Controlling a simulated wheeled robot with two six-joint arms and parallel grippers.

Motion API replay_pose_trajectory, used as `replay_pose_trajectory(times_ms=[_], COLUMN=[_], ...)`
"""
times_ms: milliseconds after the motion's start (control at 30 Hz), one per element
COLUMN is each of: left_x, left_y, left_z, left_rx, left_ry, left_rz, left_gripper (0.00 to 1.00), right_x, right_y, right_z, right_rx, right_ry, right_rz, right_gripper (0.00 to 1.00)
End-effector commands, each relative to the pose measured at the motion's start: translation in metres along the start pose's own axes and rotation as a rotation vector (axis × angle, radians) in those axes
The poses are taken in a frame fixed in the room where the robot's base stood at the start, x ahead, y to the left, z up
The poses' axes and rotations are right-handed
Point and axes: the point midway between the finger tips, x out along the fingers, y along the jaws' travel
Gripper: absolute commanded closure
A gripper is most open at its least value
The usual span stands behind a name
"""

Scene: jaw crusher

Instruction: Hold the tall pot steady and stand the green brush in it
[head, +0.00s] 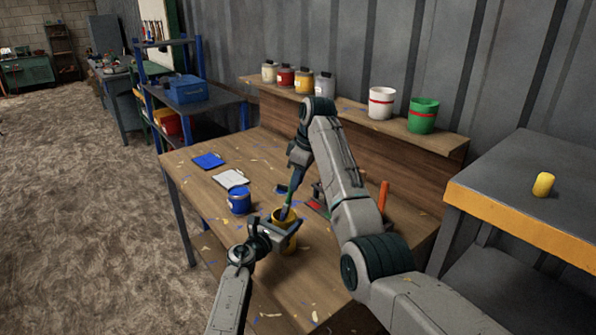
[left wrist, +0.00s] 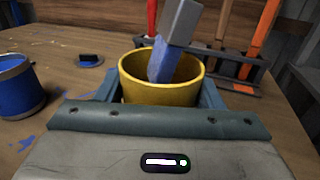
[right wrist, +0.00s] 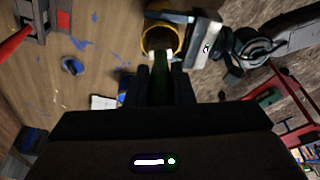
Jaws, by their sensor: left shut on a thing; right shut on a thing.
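The tall yellow pot (head: 290,242) stands on the wooden workbench. My left gripper (head: 274,232) is shut on it, its fingers on either side of the pot in the left wrist view (left wrist: 135,95). My right gripper (right wrist: 160,85) is shut on the green brush (right wrist: 160,70), whose green handle also shows in the head view (head: 295,181). The brush points down at the pot, slightly tilted. In the left wrist view its grey ferrule and blue bristles (left wrist: 163,62) overlap the pot's mouth. I cannot tell how deep the tip is.
A blue pot (head: 238,203) stands left of the yellow pot. A rack (left wrist: 235,86) behind holds red and orange handled tools. A white pad (head: 231,178) and blue pad (head: 208,161) lie flat. Jars and a green bucket (head: 422,117) stand on the back shelf.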

Motion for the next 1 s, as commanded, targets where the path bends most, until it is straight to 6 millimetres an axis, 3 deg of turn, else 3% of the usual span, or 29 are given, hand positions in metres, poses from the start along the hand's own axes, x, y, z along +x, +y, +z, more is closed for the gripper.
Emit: replay_pose_trajectory(times_ms=[600,1000], left_x=[0.0,0.0], left_y=[0.0,0.0], left_z=[-0.001,0.0], left_rx=[0.0,0.001], left_ry=[0.001,0.001], left_rz=[0.0,0.0], left_gripper=[0.65,0.65], right_x=[0.048,0.062], right_y=[0.0,0.0], right_z=[0.013,0.016], right_rx=[0.001,0.0], right_ry=[0.0,0.0], right_rz=[-0.002,-0.001], right_gripper=[1.0,1.0])
